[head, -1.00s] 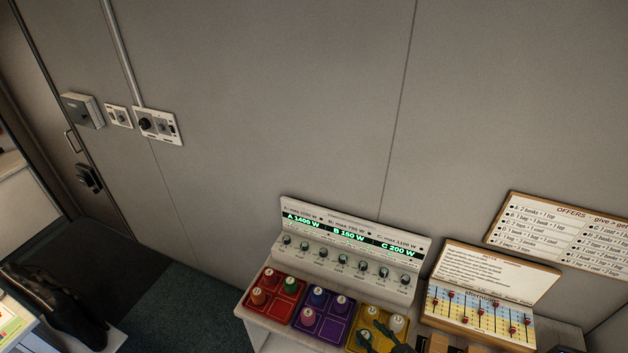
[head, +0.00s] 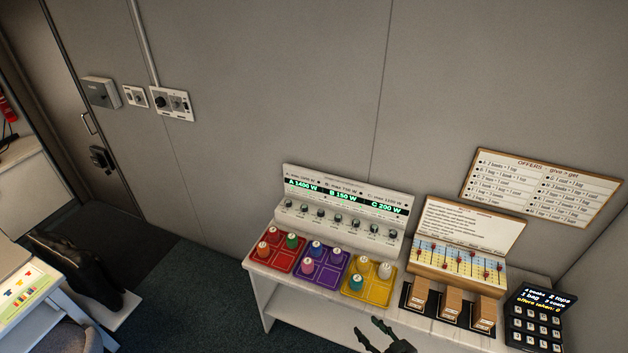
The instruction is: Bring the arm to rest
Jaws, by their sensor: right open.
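My right gripper (head: 378,337) shows at the bottom edge of the head view, in front of the white bench (head: 270,305). Its dark fingers are spread apart, with nothing between them. It is clear of the yellow tray (head: 382,291) behind it. The rest of the right arm is mostly out of the picture. My left gripper does not show.
The bench bears a red tray (head: 262,258), a purple tray (head: 318,282), pegs, a power panel (head: 340,219), a slider board (head: 458,262), wooden blocks (head: 451,303) and a black keypad (head: 533,321). A door (head: 75,110) is at left. Dark floor (head: 195,290) lies clear between.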

